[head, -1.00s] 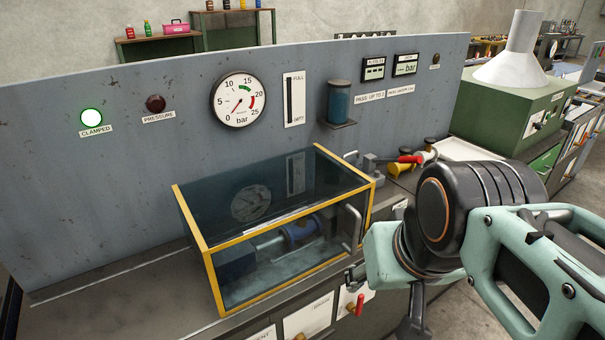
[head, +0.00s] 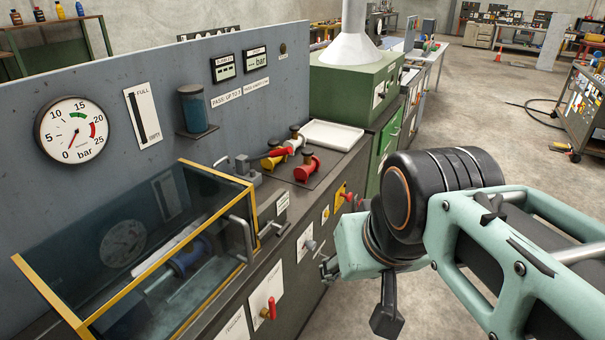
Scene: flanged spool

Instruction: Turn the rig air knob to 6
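I cannot read which control on the bench front is the rig air knob. A grey knob (head: 311,245) sits on a white plate on the bench front, left of my gripper. A red-handled valve (head: 269,309) is on a plate further left and lower. A red knob on a yellow plate (head: 342,197) is further right. My gripper (head: 357,290) hangs in front of the bench, its two dark fingers apart, with nothing seen between them. My wrist hides part of it. The round bar gauge (head: 72,130) has its needle near 0.
A yellow-framed clear guard (head: 130,250) covers the blue spool area, with a grey handle at its right. Red, yellow and white fittings (head: 307,167) and a white tray (head: 334,134) lie on the bench top. Open floor (head: 480,130) is to the right.

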